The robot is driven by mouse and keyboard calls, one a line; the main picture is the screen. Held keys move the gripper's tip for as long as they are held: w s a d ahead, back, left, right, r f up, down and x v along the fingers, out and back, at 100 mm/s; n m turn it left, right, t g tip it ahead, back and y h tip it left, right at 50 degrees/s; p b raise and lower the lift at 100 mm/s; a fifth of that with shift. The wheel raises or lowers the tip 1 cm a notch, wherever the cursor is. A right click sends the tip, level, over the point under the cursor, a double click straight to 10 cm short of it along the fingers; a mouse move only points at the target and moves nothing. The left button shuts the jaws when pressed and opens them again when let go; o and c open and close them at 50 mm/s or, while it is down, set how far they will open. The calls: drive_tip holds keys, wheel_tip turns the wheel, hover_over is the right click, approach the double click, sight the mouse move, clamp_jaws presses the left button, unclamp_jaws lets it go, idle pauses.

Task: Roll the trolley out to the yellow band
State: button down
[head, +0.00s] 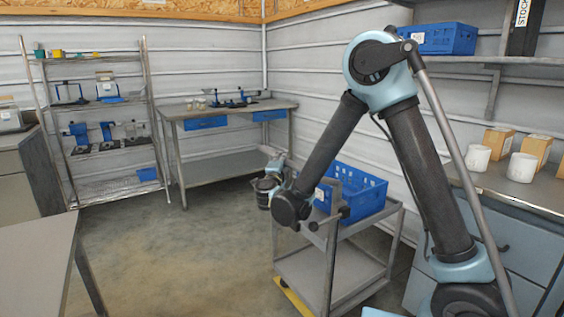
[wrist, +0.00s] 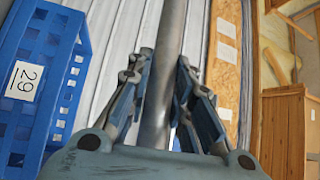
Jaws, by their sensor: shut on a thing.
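The trolley (head: 330,278) is a grey two-shelf metal cart standing right of centre in the head view, with a blue crate on its top. My gripper (wrist: 163,85) is shut on a grey metal bar (wrist: 170,35), which appears to be the trolley's handle. In the head view my gripper (head: 272,172) is at the trolley's far left side, and my arm hides part of the handle and top. A yellow band (head: 293,297) shows on the floor at the trolley's lower left edge; the rest of it is hidden.
Open floor (head: 190,245) lies left of the trolley. A table (head: 35,250) stands at the near left, a workbench (head: 235,108) at the back, a cabinet (head: 515,240) at the right.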

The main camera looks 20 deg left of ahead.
drive_tip(key=shift+s+a, duration=0.2)
drive_tip(key=shift+a, duration=0.1)
drive_tip(key=c, duration=1.4)
unclamp_jaws()
drive_tip(key=shift+d, duration=0.1)
drive_tip(key=v, duration=1.2)
drive_tip(key=shift+w, duration=0.1)
